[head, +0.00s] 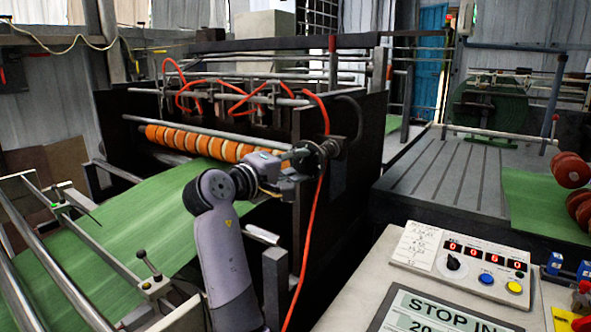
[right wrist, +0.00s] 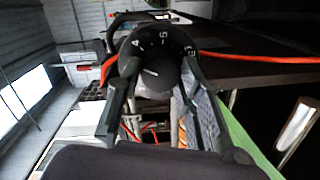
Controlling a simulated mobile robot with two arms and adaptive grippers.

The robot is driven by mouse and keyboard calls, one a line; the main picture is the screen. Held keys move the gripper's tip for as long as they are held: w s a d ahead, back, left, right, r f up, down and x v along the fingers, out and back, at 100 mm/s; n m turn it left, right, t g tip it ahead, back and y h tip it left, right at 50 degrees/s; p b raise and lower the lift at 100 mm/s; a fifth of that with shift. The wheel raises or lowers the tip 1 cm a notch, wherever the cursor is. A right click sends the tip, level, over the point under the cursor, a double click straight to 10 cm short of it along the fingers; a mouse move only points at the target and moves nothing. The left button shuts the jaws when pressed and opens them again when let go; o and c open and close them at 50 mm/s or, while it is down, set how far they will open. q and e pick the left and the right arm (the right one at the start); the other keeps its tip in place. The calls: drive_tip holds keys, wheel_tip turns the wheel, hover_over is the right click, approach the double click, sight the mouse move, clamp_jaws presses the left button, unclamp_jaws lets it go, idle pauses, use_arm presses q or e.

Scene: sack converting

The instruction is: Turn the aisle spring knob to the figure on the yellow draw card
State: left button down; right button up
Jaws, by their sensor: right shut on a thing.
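The aisle spring knob (right wrist: 157,76) is a round black dial in the right wrist view, with white figures around its upper rim; a 4 and what looks like a 5 show, others are unclear. A short pale mark is on its face. My right gripper (right wrist: 153,62) is shut on the knob, one finger on each side. In the head view my right gripper (head: 318,150) meets the knob (head: 331,147) at the machine's side frame, where the dial's figures are too small to read. I cannot make out a yellow draw card. My left gripper is out of view.
An orange hose (head: 316,225) hangs beside my right arm. Green sheet (head: 130,225) runs under the orange rollers (head: 195,141) at left. A control console (head: 460,265) with red digits, buttons and a white card (head: 419,243) stands at front right.

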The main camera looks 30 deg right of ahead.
drive_tip(key=shift+f+m+b, duration=0.1)
drive_tip(key=shift+m+b, duration=0.6)
drive_tip(key=shift+m, duration=1.3)
drive_tip(key=o, duration=1.2)
